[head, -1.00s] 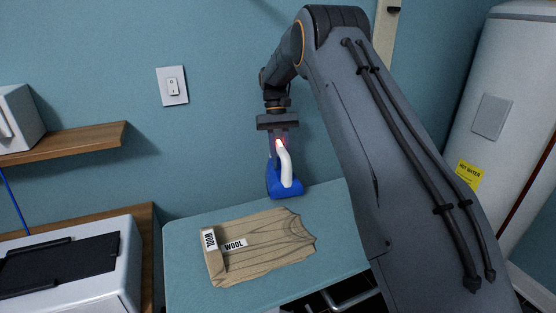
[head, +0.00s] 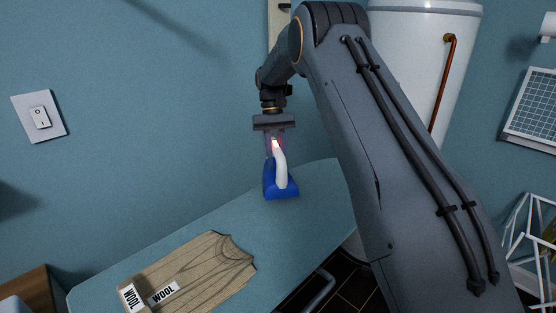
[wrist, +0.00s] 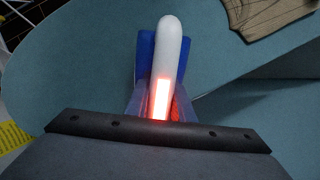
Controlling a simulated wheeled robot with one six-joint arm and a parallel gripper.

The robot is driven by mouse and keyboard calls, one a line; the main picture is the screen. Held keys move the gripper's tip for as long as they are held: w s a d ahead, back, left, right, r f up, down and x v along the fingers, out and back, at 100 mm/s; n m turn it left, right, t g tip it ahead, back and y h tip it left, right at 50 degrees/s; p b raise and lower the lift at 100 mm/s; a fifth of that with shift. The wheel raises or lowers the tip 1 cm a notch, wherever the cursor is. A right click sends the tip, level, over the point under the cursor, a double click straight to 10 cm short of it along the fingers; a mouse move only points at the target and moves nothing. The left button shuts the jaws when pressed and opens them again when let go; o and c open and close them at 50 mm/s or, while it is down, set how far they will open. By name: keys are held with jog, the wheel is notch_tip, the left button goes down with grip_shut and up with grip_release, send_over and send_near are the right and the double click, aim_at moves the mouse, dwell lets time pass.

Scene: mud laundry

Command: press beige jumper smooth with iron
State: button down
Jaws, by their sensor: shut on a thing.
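The beige jumper (head: 205,271) lies on the blue-green ironing board (head: 268,238), toward its left part in the head view. It carries two WOOL labels at its left end and shows dark crease lines. The iron has a blue body (head: 281,191) and a white handle, and it also shows in the wrist view (wrist: 171,50). My gripper (head: 274,148) is shut on the iron's handle, with a red glow at the grip. The iron is over the board's far right part, apart from the jumper. I cannot tell whether its sole touches the board. The jumper's corner (wrist: 265,18) shows at the wrist view's upper right.
A white water tank (head: 415,60) stands behind my arm on the right. A white wire rack (head: 530,235) is at the far right. A wall switch (head: 39,117) is at left. The board between iron and jumper is clear.

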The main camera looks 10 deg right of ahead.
jog(key=s+a+r+m+y, duration=0.1)
jog(key=s+a+m, duration=0.3)
jog(key=a, duration=0.5)
jog(key=s+a+r+m+y, duration=0.1)
jog(key=s+a+r, duration=0.1)
jog(key=s+a, duration=0.55)
jog(key=s+a+r+m+t+y, duration=0.15)
jog(key=s+a+m, duration=0.45)
jog(key=s+a, duration=0.65)
jog(key=shift+t, duration=0.25)
jog(key=f+b, duration=0.4)
jog(key=f, duration=0.1)
jog(key=shift+s+a+f+b, duration=0.15)
jog(key=shift+a+f+b, duration=0.05)
jog(key=shift+b, duration=0.2)
jog(key=shift+f, duration=0.55)
jog(key=shift+s+d+f, duration=0.1)
jog(key=shift+s+f, duration=0.1)
jog(key=shift+f, duration=0.05)
dwell(2.6)
jog(key=shift+r, duration=0.15)
